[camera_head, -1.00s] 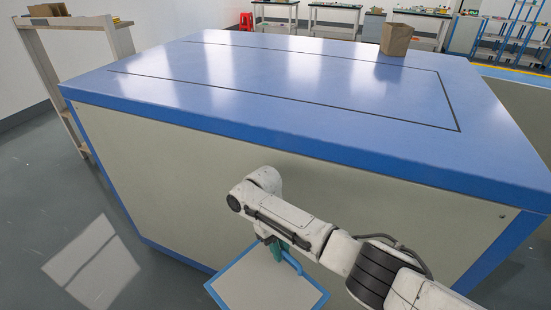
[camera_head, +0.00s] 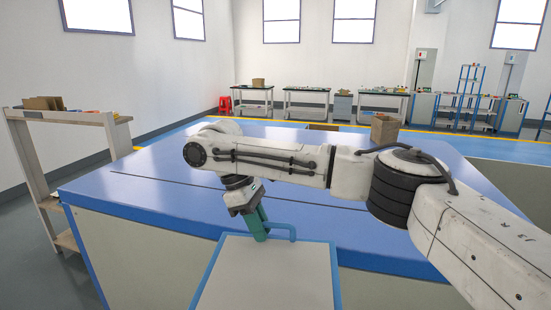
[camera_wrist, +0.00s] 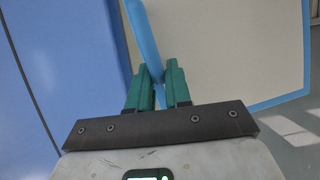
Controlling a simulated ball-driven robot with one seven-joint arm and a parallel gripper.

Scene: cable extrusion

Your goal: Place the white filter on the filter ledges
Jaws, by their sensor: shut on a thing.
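The white filter (camera_head: 265,278) is a flat pale panel with a blue frame and a blue handle (camera_head: 283,230). My gripper (camera_head: 262,236) has green fingers shut on that handle and holds the filter in front of the blue-topped bench. In the wrist view the gripper (camera_wrist: 159,80) has the blue handle between its fingertips, and the filter (camera_wrist: 225,45) fills the upper right. The filter's lower part is cut off by the picture's edge in the head view. I cannot make out any filter ledges.
The large blue bench top (camera_head: 130,195) lies behind the filter, mostly clear. A brown box (camera_head: 385,129) stands at its far side. A shelf rack (camera_head: 75,150) is at the left. Work tables (camera_head: 306,98) line the back wall.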

